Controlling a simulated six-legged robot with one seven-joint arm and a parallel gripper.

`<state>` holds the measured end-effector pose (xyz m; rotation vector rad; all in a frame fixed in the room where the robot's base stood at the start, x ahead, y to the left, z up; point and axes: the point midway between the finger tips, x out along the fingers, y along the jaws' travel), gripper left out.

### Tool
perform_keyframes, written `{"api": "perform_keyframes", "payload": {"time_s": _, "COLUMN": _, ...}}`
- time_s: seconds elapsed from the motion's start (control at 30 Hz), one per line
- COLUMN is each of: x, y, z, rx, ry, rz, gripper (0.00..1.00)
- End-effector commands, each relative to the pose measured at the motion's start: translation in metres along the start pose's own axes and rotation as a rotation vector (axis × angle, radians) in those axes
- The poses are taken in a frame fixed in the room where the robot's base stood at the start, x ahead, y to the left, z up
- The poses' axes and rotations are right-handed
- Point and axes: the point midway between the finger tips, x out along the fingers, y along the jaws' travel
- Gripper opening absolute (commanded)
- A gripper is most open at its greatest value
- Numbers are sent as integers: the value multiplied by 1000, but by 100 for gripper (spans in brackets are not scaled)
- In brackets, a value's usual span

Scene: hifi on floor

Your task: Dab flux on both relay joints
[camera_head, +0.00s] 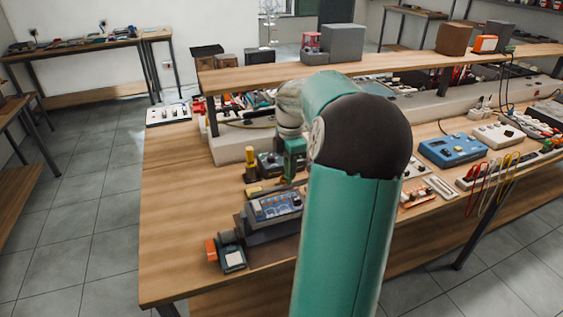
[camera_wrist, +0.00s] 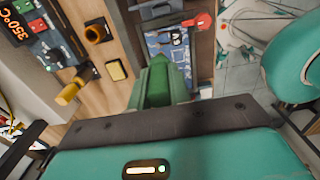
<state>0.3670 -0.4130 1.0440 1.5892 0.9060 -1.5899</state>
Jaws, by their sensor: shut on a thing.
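My gripper (camera_head: 292,160) is green and points down behind the blue board in the head view. In the wrist view, my gripper (camera_wrist: 158,82) has its fingers close together on something that they hide; I cannot make out what it is. A blue circuit board (camera_head: 274,207) with small parts sits raised in a dark holder (camera_head: 270,232) near the bench's front left. The board also shows in the wrist view (camera_wrist: 168,52), just beyond the fingertips, with dark blocks on it. I cannot tell whether the held thing touches the board. The relay joints are too small to pick out.
A blue meter (camera_head: 453,151) and hanging leads are at right. The bench's left end (camera_head: 180,220) is clear.

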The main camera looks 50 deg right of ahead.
Motion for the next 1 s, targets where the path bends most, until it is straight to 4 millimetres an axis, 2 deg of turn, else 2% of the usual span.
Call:
{"api": "perform_keyframes", "payload": {"time_s": 0.27, "x": 6, "y": -5, "z": 4, "rx": 3, "ry": 0, "rz": -2, "gripper": 1}}
{"api": "perform_keyframes", "payload": {"time_s": 0.7, "x": 43, "y": -6, "z": 2, "rx": 2, "ry": 0, "rz": -1, "gripper": 1}}
{"api": "perform_keyframes", "payload": {"time_s": 1.0, "x": 47, "y": -4, "z": 1, "rx": 3, "ry": 0, "rz": 0, "gripper": 1}}
